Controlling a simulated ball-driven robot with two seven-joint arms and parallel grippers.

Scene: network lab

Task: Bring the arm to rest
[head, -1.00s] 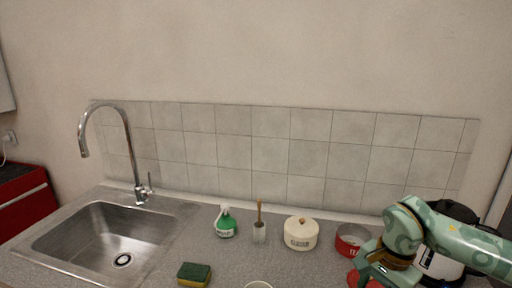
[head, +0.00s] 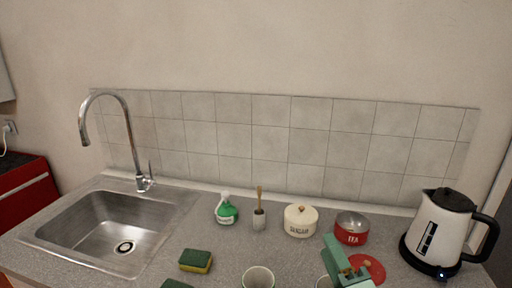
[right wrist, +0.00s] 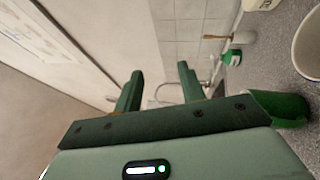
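My right gripper (head: 346,266) shows at the bottom edge of the head view, over the front of the counter beside the red lid. In the right wrist view its two green fingers (right wrist: 160,85) stand apart with nothing between them. It is open and empty. The right arm's upper links are out of the head view.
The counter holds a kettle (head: 439,229) on its base, an open red tin (head: 351,231), a red lid (head: 372,266), a cream sugar pot (head: 300,221), a green bottle (head: 227,212), a brush holder (head: 259,221), a sponge (head: 196,261) and a cup (head: 258,278). A sink (head: 102,234) lies left.

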